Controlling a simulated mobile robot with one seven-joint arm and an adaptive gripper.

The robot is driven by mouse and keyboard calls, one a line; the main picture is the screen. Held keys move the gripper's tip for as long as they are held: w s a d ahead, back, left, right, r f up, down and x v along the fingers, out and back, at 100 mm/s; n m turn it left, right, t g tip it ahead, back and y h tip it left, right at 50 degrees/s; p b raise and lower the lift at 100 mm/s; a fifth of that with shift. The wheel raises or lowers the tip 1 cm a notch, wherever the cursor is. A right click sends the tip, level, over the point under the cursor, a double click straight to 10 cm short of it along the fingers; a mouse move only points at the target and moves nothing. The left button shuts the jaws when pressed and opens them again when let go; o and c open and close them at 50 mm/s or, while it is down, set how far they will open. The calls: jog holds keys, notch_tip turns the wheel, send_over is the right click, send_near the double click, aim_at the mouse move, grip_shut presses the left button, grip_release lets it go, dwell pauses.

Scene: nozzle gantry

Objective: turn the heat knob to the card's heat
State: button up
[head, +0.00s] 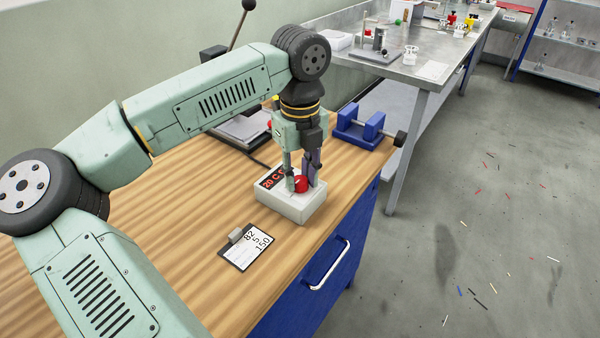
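A white box (291,207) sits near the right edge of the wooden bench. A red knob (301,184) is on its top, and a dark display (271,178) beside it shows red characters that look like "20 C". My gripper (302,182) points down over the box, with one finger on each side of the red knob. The fingertips look close to the knob, but I cannot tell whether they press on it. A card on a dark clipboard (246,248) lies on the bench in front of the box. It reads 82, 5 and 150, one above another.
A blue vise-like fixture (363,126) stands behind the box at the bench's right edge. A grey device (240,131) is partly hidden behind my arm. The wooden bench top (190,240) is clear around the card. A metal table (440,45) stands farther back.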

grip_shut()
jog(key=shift+m, duration=0.3)
jog(key=shift+f+m+b, duration=0.15)
jog(key=shift+m+b, duration=0.75)
jog(key=shift+b, duration=0.1)
jog(key=m+b, duration=0.1)
jog(key=m, duration=0.1)
jog(key=shift+m+b, duration=0.3)
jog(key=m+b, duration=0.2)
jog(key=m, duration=1)
jog(key=shift+m+b, duration=0.3)
jog(key=m, duration=0.6)
jog(key=shift+m, duration=0.3)
